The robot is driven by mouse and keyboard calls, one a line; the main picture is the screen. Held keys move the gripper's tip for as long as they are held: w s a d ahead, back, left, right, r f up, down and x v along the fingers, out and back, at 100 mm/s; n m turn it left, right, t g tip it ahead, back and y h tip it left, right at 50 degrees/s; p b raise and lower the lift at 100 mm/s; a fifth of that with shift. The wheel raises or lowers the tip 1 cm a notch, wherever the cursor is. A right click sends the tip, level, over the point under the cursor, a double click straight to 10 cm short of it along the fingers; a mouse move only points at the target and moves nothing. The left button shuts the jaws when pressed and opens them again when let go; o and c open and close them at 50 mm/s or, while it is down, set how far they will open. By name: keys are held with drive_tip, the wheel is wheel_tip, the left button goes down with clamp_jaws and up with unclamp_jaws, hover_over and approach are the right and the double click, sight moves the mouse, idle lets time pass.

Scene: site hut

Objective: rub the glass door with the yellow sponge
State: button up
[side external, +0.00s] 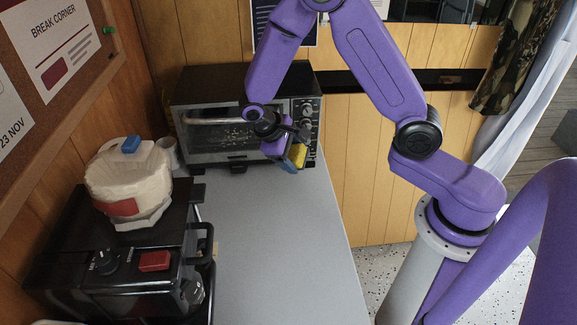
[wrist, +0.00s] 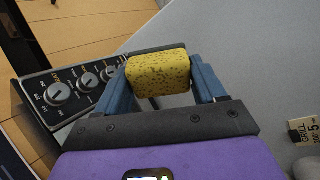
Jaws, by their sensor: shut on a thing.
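A black toaster oven (side external: 245,84) stands at the back of the grey counter. Its glass door (side external: 212,146) faces forward, looks closed, and has a bar handle across its upper part. My gripper (side external: 290,158) is in front of the oven's right part, near the door's right end and the knob panel. It is shut on the yellow sponge (side external: 298,154). In the wrist view the sponge (wrist: 158,73) sits between the two blue fingers, with the oven's knobs (wrist: 90,81) beyond it. I cannot tell whether the sponge touches the oven.
A black appliance (side external: 110,277) with a knob and red switch stands at the left, with a cream wrapped bundle (side external: 127,180) on it. A mug (side external: 168,152) is behind the bundle. The grey counter (side external: 265,250) is clear in the middle and drops off at its right edge.

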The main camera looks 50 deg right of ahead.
drive_tip(key=w+f+n+t+h, duration=0.2)
drive_tip(key=w+f+n+h, duration=0.1)
drive_tip(key=w+n+h, duration=0.2)
drive_tip(key=n+t, duration=1)
drive_tip(key=t, duration=0.3)
approach(213, 142)
drive_tip(key=shift+x, duration=2.3)
drive_tip(key=shift+x, duration=1)
